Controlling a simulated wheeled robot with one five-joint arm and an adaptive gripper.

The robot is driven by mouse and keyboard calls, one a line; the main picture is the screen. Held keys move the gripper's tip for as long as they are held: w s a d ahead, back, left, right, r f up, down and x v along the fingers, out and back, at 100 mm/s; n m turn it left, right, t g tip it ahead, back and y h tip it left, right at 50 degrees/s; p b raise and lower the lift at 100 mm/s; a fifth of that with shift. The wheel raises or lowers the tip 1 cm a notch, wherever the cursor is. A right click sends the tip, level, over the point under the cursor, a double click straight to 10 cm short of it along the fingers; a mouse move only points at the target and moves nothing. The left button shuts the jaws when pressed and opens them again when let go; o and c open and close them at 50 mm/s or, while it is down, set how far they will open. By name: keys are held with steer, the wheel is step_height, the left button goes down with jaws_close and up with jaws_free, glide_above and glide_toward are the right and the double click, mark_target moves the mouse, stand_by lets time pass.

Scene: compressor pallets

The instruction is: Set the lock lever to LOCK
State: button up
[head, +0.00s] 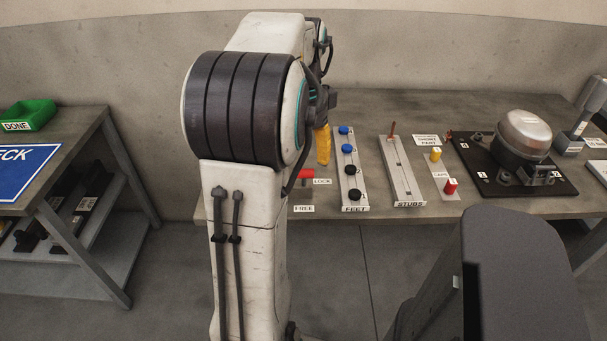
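The lock lever's red handle (306,173) shows at the front left of the long table, just right of my arm. The LOCK label (321,182) is close beside it at the lower right. The FREE label (303,209) is nearer the table's front edge. The lever's base is mostly hidden behind my arm. My gripper (322,104) is partly hidden behind my arm, above and behind the handle in the picture. An orange-yellow piece (322,145) hangs down below it; I cannot tell whether this is a finger or something held. No contact with the handle is visible.
A side table at left holds a green DONE bin (30,114).

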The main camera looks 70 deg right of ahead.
mark_target(304, 173)
steer(key=shift+f, duration=0.55)
steer(key=shift+d+f+p, duration=0.15)
steer(key=shift+f+p, duration=0.05)
steer(key=shift+f, duration=1.35)
steer(key=shift+d+f+p, duration=0.1)
steer(key=shift+f+p, duration=0.1)
steer(key=shift+f, duration=1.35)
jaws_close()
